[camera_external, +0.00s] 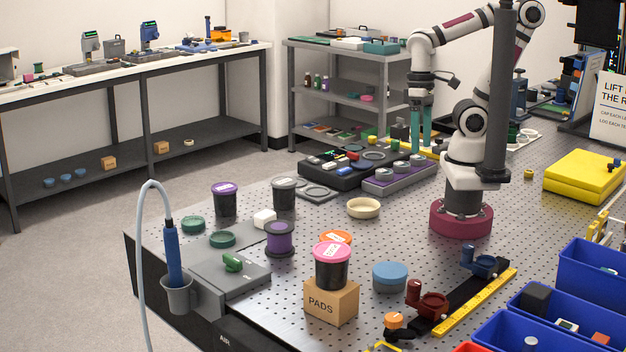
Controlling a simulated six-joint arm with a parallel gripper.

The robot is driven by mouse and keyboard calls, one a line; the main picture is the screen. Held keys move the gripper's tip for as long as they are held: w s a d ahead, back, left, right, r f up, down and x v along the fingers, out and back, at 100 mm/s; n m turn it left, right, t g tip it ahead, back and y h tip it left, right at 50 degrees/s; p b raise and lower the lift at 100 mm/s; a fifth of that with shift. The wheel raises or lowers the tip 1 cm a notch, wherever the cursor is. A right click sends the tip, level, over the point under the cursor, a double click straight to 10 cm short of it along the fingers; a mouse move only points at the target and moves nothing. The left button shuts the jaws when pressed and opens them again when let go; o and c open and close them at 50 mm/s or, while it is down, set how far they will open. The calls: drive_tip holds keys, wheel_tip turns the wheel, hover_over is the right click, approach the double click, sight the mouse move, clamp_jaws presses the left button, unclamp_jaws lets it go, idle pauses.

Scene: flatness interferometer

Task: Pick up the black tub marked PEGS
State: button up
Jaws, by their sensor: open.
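Several dark tubs stand on the perforated table, and I cannot read PEGS on any of them. One black tub with a pink lid (332,270) sits on top of a cardboard box marked PADS (330,303); its lid has a small white label. Another black tub with a purple lid (225,205) and a label stands at the left rear. A dark tub with a grey lid (284,197) is to its right. My gripper (421,148) has teal fingers pointing down, open, above the black tray area at the back, well away from all these tubs.
An orange-lidded item (336,237) is partly hidden behind the pink-lidded tub. A blue-lidded tub (390,276), a purple spool (279,238) and a cream dish (363,208) stand nearby. Blue bins (585,272) line the right edge. The table between dish and arm base is clear.

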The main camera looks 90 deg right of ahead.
drive_tip(key=w+d+r+m, duration=0.1)
drive_tip(key=w+d+r, duration=0.15)
drive_tip(key=w, duration=0.55)
drive_tip(key=m+h, duration=0.2)
drive_tip(key=m, duration=0.3)
hover_over(283, 193)
drive_tip(key=d, duration=0.3)
wheel_tip(283, 193, down, 8)
drive_tip(key=f, duration=1.5)
drive_tip(key=shift+d+f, duration=0.2)
drive_tip(key=shift+f, duration=0.05)
